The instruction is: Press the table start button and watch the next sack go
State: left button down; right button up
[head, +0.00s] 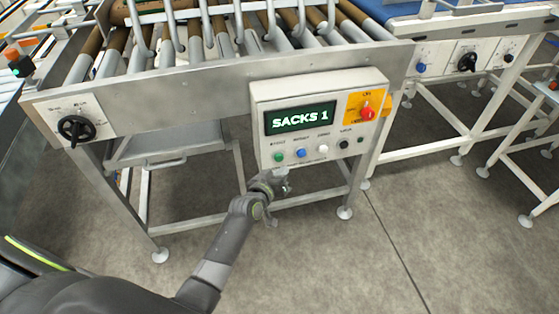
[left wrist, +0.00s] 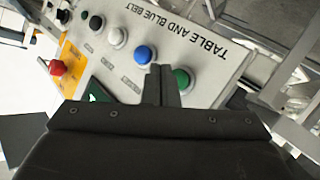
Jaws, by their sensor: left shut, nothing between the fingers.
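My left gripper (head: 283,174) is just below the green button. In the left wrist view its shut, empty fingers (left wrist: 161,72) point at the panel between the green button (left wrist: 181,79) and the blue button (left wrist: 144,54). I cannot tell whether they touch the panel. My right gripper is out of view.
A red knob (head: 367,113) on a yellow plate is at the box's right. The roller table (head: 215,88) has a black handwheel (head: 76,129) at the left. A blue belt (head: 410,28) lies at the upper right. Open floor (head: 330,260) is in front.

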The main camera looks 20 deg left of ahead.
aim_at(279, 158)
pick_arm(q)
jog(key=shift+w+a, duration=0.45)
jog(key=shift+w, duration=0.25)
dwell(1.4)
jog(key=shift+w, duration=0.1)
jog(key=shift+w+a, duration=0.25)
